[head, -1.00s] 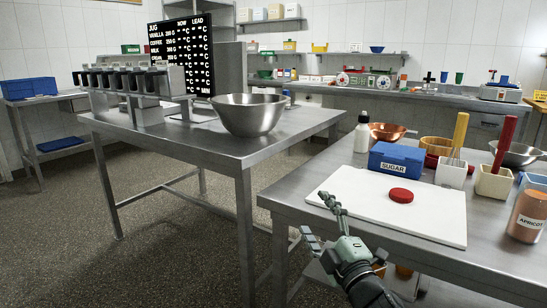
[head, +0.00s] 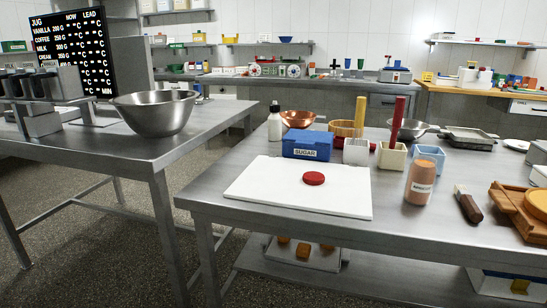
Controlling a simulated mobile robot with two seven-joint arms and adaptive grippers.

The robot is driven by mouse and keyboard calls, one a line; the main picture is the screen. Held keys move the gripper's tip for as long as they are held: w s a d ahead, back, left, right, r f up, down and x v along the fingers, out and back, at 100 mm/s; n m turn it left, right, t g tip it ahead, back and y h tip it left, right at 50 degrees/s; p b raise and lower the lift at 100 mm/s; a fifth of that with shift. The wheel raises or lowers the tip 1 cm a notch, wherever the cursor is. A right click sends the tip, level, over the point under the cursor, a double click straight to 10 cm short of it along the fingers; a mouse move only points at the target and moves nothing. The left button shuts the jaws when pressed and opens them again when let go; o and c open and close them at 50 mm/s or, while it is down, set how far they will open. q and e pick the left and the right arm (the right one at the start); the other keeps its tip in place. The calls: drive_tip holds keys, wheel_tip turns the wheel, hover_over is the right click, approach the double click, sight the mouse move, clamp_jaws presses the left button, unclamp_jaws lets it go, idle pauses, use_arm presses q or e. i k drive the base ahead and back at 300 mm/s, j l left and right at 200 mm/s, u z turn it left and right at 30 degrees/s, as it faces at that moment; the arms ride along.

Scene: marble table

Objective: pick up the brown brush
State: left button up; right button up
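The brown brush (head: 468,206) lies on the right part of the near metal table (head: 300,216) in the head view. It has a dark brown handle and pale bristles that point to the back left. It lies between the peach-coloured labelled jar (head: 420,181) and an orange-brown wooden board. Nothing covers it. Neither of my grippers is in view.
A white board (head: 255,190) with a red disc (head: 314,178) lies left of the jar. Behind stand a blue sugar box (head: 307,145) and small square pots (head: 392,158). The wooden board (head: 520,212) is close on the brush's right. Bare table lies in front of the jar.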

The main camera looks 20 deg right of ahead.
sight(464, 196)
drive_tip(key=z, duration=1.7)
